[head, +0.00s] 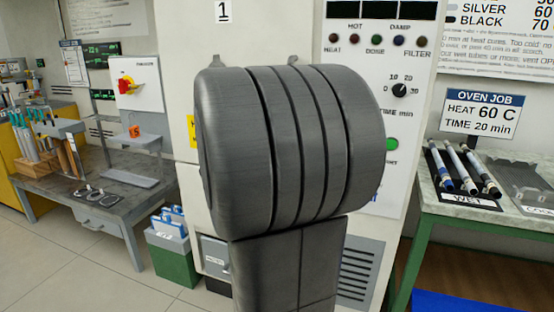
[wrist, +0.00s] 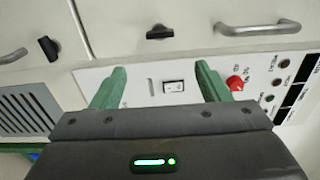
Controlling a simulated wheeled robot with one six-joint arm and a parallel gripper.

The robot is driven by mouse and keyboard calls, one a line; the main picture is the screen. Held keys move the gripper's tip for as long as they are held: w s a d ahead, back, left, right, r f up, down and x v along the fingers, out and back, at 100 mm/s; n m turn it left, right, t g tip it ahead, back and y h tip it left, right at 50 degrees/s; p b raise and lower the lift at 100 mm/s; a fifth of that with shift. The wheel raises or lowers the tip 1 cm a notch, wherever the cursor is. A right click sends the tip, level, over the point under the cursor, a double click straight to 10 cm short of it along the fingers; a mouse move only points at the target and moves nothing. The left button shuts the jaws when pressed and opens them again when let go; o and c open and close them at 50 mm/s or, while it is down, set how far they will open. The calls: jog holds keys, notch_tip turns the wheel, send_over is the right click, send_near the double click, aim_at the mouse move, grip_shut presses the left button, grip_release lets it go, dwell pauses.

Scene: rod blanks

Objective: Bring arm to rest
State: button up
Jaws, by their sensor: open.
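My own arm stands in the middle of the head view as a large grey ribbed joint on a dark link, and it covers much of the oven cabinet (head: 175,60). My gripper (wrist: 160,85) shows in the wrist view with its two green fingers apart and nothing between them. My gripper is not visible in the head view. Whether the fingers touch the panel cannot be told.
At right, a green-framed bench (head: 470,212) bears several rods in a WET rack (head: 468,198). At left, a grey table (head: 90,195) carries tools and a stand. A green bin (head: 172,255) stands beside it. Pale floor (head: 80,280) is clear at lower left.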

jog(key=shift+w, duration=0.1)
jog(key=b+x, duration=0.1)
jog(key=x, duration=1.2)
jog(key=shift+w, duration=0.3)
jog(key=shift+d, duration=0.1)
jog(key=p+v, duration=0.1)
jog(key=v, duration=1.3)
jog(key=w+d+n+p, duration=0.4)
jog(key=w+n+p, duration=0.9)
jog(key=n+p, duration=0.4)
jog(key=shift+w+r+n+p, duration=0.3)
jog(key=shift+n+p, duration=0.1)
jog(key=shift+n, duration=0.1)
